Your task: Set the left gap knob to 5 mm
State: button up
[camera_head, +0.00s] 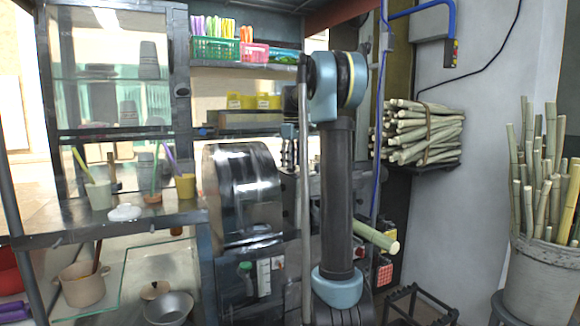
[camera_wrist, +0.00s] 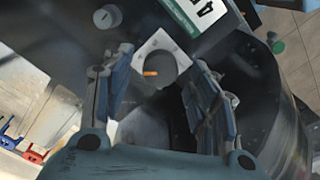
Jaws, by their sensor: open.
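In the wrist view a dark round knob (camera_wrist: 158,75) with an orange pointer mark sits on a pale square plate (camera_wrist: 153,45). I take it for the left gap knob. Any scale marks on the plate are too small to read. My gripper (camera_wrist: 156,62) is open, with one blue-grey finger left of the knob and one right of it. The knob shows between the fingers; I cannot tell whether either finger touches it. My gripper does not show in the head view, where my arm hides part of the press (camera_head: 240,190).
A grey knob (camera_wrist: 107,16) lies at the wrist view's upper left and a green button (camera_wrist: 278,47) at the right. A label (camera_wrist: 200,15) is above the plate. In the head view, a cane stalk (camera_head: 375,236) juts out beside my arm; a cane bucket (camera_head: 540,275) stands right.

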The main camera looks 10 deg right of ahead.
jog(key=shift+f, duration=0.6)
jog(key=c, duration=1.1)
jog(key=shift+a, duration=0.15)
